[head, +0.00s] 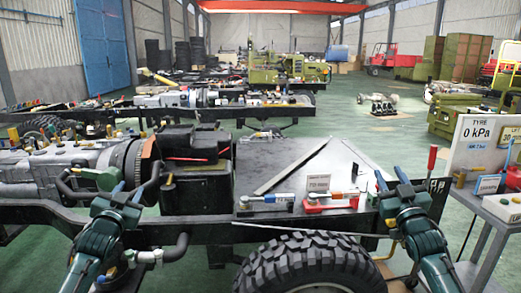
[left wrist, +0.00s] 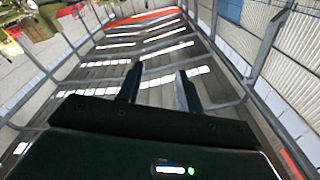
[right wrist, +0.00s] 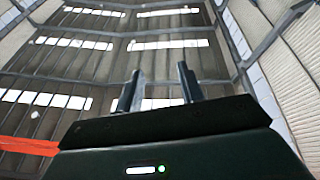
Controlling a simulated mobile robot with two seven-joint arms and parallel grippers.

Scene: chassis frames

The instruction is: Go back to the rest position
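My left gripper (head: 129,189) points up in front of the engine end of the near chassis frame. In the left wrist view its two fingers (left wrist: 157,82) stand apart with nothing between them. My right gripper (head: 390,174) points up at the right end of the chassis deck. In the right wrist view its fingers (right wrist: 159,82) are also apart and empty. Both wrist cameras look up at the roof and walls, so neither gripper has anything close in front of it there.
The engine (head: 65,165) is at left. A cart (head: 502,207) with a "TYRE 0 kPa" sign (head: 480,135) stands at right.

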